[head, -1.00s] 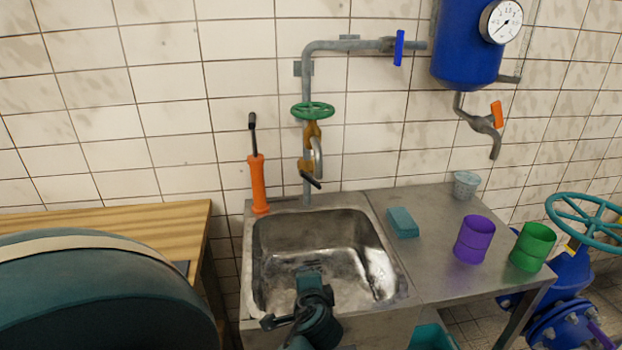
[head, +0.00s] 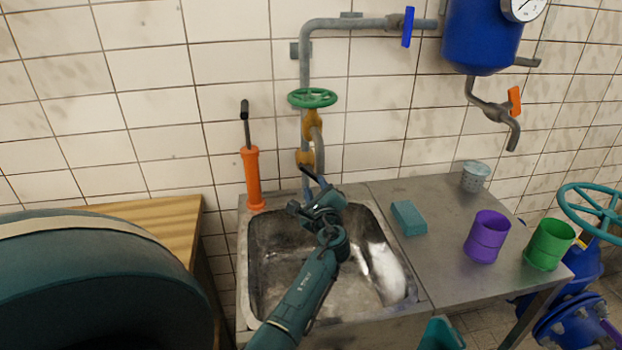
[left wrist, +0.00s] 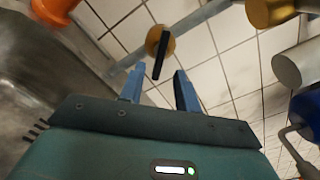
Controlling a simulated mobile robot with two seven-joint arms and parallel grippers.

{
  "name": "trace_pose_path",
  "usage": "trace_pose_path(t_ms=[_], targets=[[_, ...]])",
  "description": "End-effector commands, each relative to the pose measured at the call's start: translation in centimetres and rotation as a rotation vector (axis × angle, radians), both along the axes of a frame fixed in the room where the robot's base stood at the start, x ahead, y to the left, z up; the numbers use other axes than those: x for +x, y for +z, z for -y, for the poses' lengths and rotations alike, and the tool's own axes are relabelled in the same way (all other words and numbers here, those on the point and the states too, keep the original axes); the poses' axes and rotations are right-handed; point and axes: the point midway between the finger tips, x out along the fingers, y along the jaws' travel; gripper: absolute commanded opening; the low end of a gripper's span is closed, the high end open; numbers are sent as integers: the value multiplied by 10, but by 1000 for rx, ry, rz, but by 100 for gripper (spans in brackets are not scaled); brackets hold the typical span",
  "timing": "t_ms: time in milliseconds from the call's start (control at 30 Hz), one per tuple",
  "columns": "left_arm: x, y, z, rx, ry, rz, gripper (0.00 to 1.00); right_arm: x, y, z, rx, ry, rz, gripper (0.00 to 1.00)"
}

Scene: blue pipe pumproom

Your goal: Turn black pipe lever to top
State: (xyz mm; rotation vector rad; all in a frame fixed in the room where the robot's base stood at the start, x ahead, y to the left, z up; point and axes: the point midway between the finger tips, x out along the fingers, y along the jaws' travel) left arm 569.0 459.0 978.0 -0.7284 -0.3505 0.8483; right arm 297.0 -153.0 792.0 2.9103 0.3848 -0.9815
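The black pipe lever (head: 311,174) sits low on the brass-fitted pipe above the sink. In the head view it slants down to the right. It also shows in the left wrist view (left wrist: 159,60) as a black bar on a round brass fitting (left wrist: 159,40). My left gripper (head: 320,197) is over the back of the sink, just below the lever. In the left wrist view the two blue fingers (left wrist: 160,76) are spread, with the lever's free end near the gap between their tips. I cannot tell whether they touch it. My right gripper is not in view.
A green handwheel (head: 312,97) is above on the same pipe. A teal sponge (head: 408,218), purple cup (head: 487,236) and green cup (head: 549,245) are on the metal counter to the right.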

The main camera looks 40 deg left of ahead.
Motion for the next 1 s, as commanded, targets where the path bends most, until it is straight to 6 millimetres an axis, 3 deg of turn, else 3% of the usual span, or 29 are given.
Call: trace_pose_path(t_ms=[300, 733, 1000], targets=[[34, -3, -42, -1, 1, 2, 33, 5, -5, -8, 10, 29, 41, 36], [41, 0, -51, -2, 0, 1, 33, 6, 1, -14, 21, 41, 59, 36], [40, 0, -51, -2, 0, 1, 12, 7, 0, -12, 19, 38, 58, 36]])
